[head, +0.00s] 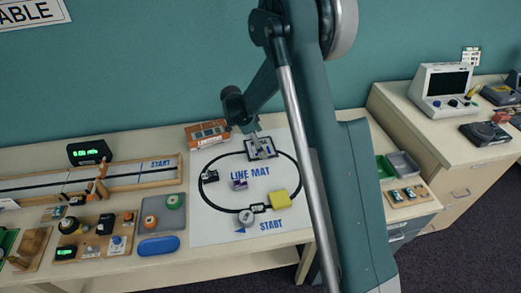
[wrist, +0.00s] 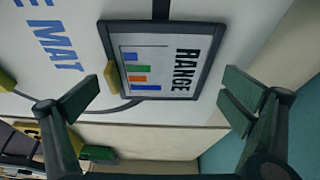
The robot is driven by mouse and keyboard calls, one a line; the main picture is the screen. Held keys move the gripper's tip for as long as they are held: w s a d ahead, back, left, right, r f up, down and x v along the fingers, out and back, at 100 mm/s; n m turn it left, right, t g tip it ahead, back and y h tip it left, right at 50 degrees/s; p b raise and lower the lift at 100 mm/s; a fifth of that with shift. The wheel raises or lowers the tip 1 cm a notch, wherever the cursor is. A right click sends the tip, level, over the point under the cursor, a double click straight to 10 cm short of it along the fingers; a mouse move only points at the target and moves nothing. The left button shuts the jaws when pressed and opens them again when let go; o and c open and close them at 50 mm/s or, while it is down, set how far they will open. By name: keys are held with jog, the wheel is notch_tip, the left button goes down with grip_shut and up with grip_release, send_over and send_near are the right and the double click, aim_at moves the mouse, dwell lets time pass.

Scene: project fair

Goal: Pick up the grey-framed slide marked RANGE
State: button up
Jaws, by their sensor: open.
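The grey-framed slide marked RANGE (wrist: 160,62) lies on the white line mat, with a small bar chart beside its lettering. In the head view the slide (head: 262,154) is at the back of the mat's black loop, partly covered by my gripper. My gripper (wrist: 168,90) is open and empty. In the wrist view its two fingers stand apart on either side of the slide, and I see no contact. In the head view my gripper (head: 253,134) hangs over the slide.
The line mat (head: 215,222) also holds a yellow block (head: 281,200), a small purple-faced item (head: 239,184), a dark item (head: 209,176) and a round grey piece (head: 246,217). An orange box (head: 207,133) stands behind, left of the slide. Trays (head: 403,165) sit to the right.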

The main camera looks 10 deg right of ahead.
jog(key=c, duration=1)
jog(key=shift+r, duration=0.1)
jog(key=shift+r+p, duration=1.15)
jog(key=shift+r, duration=3.8)
